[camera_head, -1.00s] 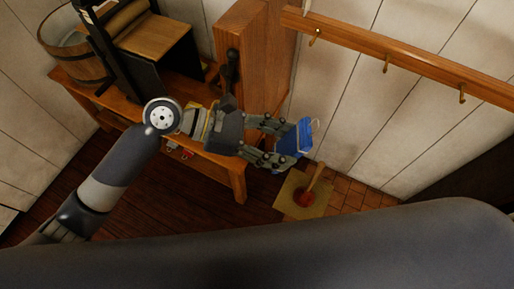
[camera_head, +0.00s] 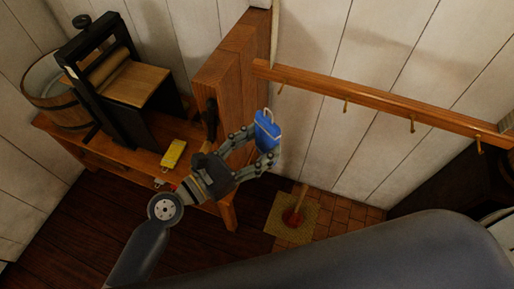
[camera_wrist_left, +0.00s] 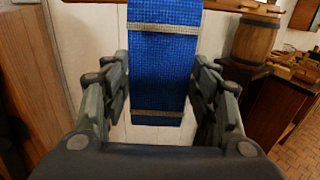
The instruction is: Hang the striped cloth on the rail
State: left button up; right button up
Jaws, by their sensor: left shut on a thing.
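The striped cloth (camera_head: 267,131) is blue with pale bands and a light loop at its top. My left gripper (camera_head: 261,146) is shut on it and holds it up in the air, below and left of the wooden rail (camera_head: 380,101). The rail runs along the white plank wall and carries several brass hooks. In the left wrist view the cloth (camera_wrist_left: 164,75) hangs between the two fingers, with two pale bands across it. The cloth looks apart from the rail. My right gripper is not in view.
A wooden bench with a black-framed mangle (camera_head: 125,80), a bucket (camera_head: 55,88) and a yellow object (camera_head: 173,154) stands at left. A wooden panel (camera_head: 232,75) rises beside the gripper. A mat (camera_head: 276,229) lies on the floor. The wall below the rail looks clear.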

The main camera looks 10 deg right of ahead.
aim_at(257, 136)
pick_arm(q)
jog(key=shift+w+d+f+b, duration=0.1)
jog(key=shift+w+d+b, duration=0.1)
jog(key=shift+w+d, duration=0.35)
jog(key=shift+w+d+f+b, duration=0.1)
jog(key=shift+w+d+b, duration=0.15)
jog(key=shift+w, duration=0.5)
jog(key=shift+w+d+f+b, duration=0.1)
jog(key=shift+w+d+b, duration=0.05)
jog(key=shift+w+d, duration=0.45)
jog(key=shift+r, duration=0.1)
jog(key=shift+w, duration=0.15)
jog(key=shift+w+d, duration=0.2)
jog(key=shift+w, duration=0.2)
jog(key=shift+p, duration=0.3)
jog(key=shift+w+d, duration=0.15)
jog(key=shift+w, duration=0.05)
jog(key=shift+w+d, duration=0.3)
jog(key=shift+w, duration=0.2)
jog(key=shift+w+d+f, duration=0.2)
jog(key=shift+w+f, duration=0.05)
jog(key=shift+f, duration=0.25)
dwell(0.5)
